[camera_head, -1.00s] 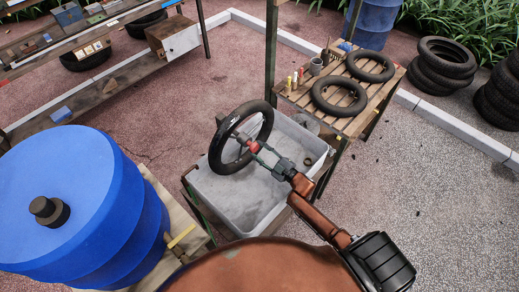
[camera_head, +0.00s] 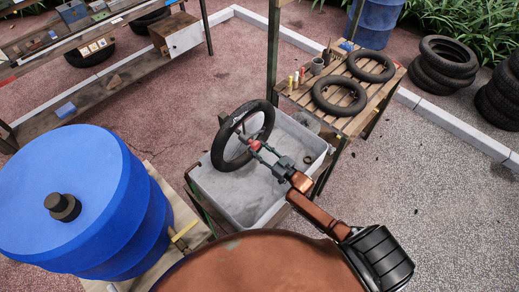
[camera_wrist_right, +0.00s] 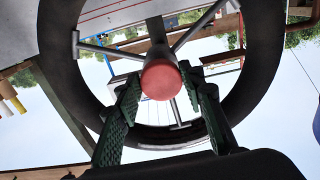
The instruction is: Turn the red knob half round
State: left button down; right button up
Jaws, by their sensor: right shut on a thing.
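The red knob (camera_head: 254,145) sits at the hub of a black-rimmed wheel (camera_head: 222,157) with metal spokes. The wheel stands tilted over a grey tub. My right gripper (camera_head: 260,149) reaches the knob from the lower right, its green fingers on either side of it. In the right wrist view the round red knob (camera_wrist_right: 161,79) lies between the two green fingertips of the gripper (camera_wrist_right: 163,88), with the wheel rim (camera_wrist_right: 262,50) around them. The fingers are shut on the knob. My left gripper is not in view.
The grey tub (camera_head: 240,205) stands under the wheel. A slatted table (camera_head: 352,122) with two tyres is behind to the right. A large blue barrel (camera_head: 95,165) is at left. Stacked tyres (camera_head: 445,62) stand at far right. The paved ground at right is open.

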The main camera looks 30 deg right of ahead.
dwell(0.4)
jog(key=o, duration=1.1)
notch_tip(320, 180, up, 10)
jog(key=shift+f, duration=0.1)
jog(key=shift+s, duration=0.1)
